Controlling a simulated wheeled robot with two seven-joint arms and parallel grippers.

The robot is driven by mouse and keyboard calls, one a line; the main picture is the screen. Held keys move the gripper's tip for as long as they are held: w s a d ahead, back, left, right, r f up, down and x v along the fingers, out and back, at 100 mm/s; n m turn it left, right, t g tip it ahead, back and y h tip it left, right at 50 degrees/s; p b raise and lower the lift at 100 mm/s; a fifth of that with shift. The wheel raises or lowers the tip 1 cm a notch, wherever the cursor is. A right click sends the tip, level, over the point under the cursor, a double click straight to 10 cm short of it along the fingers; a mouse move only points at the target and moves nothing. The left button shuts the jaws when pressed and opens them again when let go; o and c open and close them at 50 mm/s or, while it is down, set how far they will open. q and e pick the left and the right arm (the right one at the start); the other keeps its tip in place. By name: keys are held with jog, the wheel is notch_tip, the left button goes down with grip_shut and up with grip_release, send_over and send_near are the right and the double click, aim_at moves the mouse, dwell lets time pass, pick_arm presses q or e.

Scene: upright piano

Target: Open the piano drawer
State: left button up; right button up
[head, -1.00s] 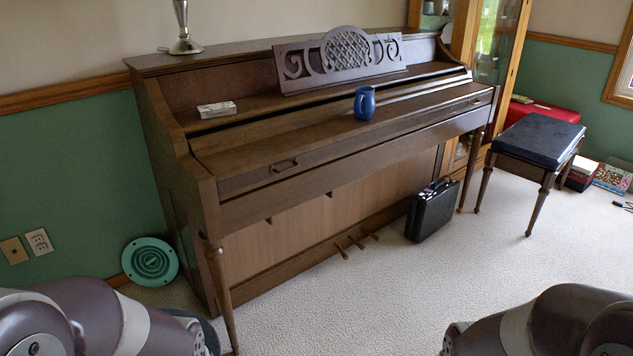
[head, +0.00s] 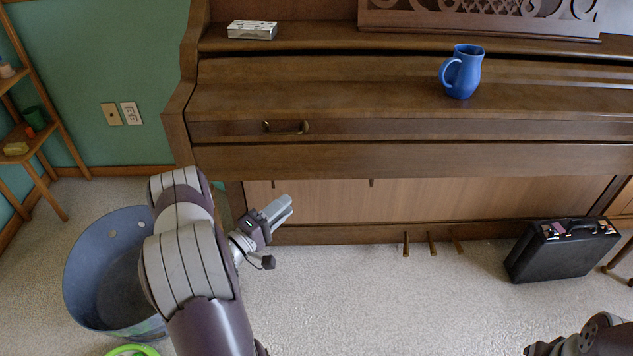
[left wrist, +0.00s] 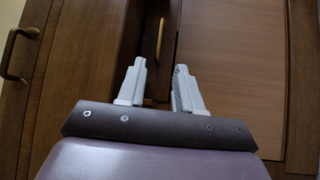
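The brown wooden piano (head: 400,160) fills the upper part of the head view. The drawer front (head: 400,128) is a long panel below its top ledge and looks closed. A small metal handle (head: 288,128) is on the drawer's left part. A bail handle also shows at the left edge of the left wrist view (left wrist: 14,55). My left gripper (head: 284,208) is below the handle, in front of the lower panel, apart from the drawer. In the left wrist view its two fingers (left wrist: 160,66) are spread, with nothing between them. My right gripper is not visible.
A blue mug (head: 463,72) and a small box (head: 252,30) stand on the piano. A black briefcase (head: 562,250) stands on the carpet at right. A blue-grey tub (head: 85,270) is beside my left arm. Carpet in the middle is clear.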

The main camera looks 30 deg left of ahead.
pick_arm(q)
jog(key=b+x, duration=0.4)
jog(key=x, duration=0.7)
jog(key=shift+w+r, duration=0.15)
jog(key=shift+w, duration=0.15)
grip_shut()
dwell(0.7)
